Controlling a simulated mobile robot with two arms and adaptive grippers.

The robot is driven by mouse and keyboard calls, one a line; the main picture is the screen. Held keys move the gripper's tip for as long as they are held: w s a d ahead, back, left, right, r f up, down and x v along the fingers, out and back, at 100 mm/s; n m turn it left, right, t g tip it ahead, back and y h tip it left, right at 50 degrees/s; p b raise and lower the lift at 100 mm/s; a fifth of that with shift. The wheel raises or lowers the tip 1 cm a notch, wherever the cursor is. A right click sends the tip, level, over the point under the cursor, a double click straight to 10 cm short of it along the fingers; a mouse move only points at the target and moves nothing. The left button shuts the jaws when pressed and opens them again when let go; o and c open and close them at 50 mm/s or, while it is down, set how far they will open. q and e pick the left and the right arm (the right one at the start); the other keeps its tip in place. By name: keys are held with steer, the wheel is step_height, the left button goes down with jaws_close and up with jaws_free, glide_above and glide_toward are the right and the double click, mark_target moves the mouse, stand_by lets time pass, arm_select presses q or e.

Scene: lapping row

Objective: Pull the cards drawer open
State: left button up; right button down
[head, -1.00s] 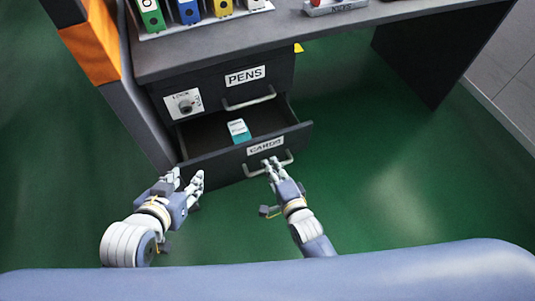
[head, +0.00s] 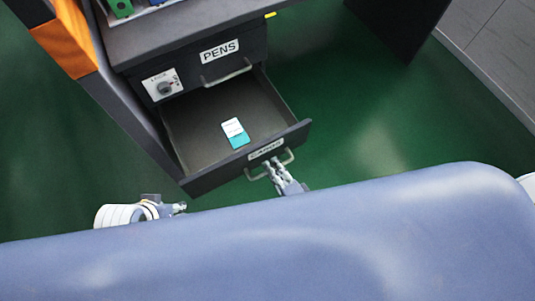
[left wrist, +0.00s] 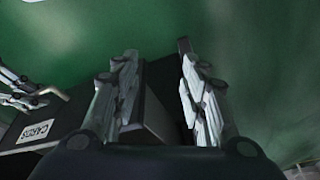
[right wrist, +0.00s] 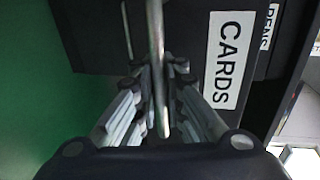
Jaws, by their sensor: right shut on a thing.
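The cards drawer (head: 205,176) stands pulled out below the pens drawer in the head view. Its inside shows, with a white and teal card box (head: 235,132) lying in it. My right gripper (head: 275,170) is shut on the drawer's handle (head: 286,160). In the right wrist view the handle bar (right wrist: 157,70) runs between the fingers, beside the CARDS label (right wrist: 229,60). My left gripper (head: 180,207) is near the drawer's left front corner, mostly hidden by my body. In the left wrist view its fingers (left wrist: 158,95) are apart, with the dark drawer edge behind them.
The closed pens drawer (head: 240,58) has its own handle. A lock dial (head: 164,87) is to its left. The desk top (head: 190,28) carries binders (head: 120,8). Green floor is clear to the right of the drawer.

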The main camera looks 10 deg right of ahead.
arm_select(q)
steer(key=shift+x, duration=1.25)
arm_select(e)
steer(key=shift+v, duration=1.05)
arm_select(q)
steer(key=shift+d, duration=0.1)
arm_select(e)
steer(key=shift+d, duration=0.1)
steer(key=c, duration=1.7)
jaws_free()
steer(key=shift+f, duration=0.1)
steer(key=shift+s, duration=0.1)
steer(key=v, duration=1.1)
steer(key=shift+s, duration=0.4)
arm_select(q)
steer(key=shift+s, duration=0.15)
arm_select(e)
steer(key=shift+s+d, duration=0.1)
steer(key=shift+d, duration=0.05)
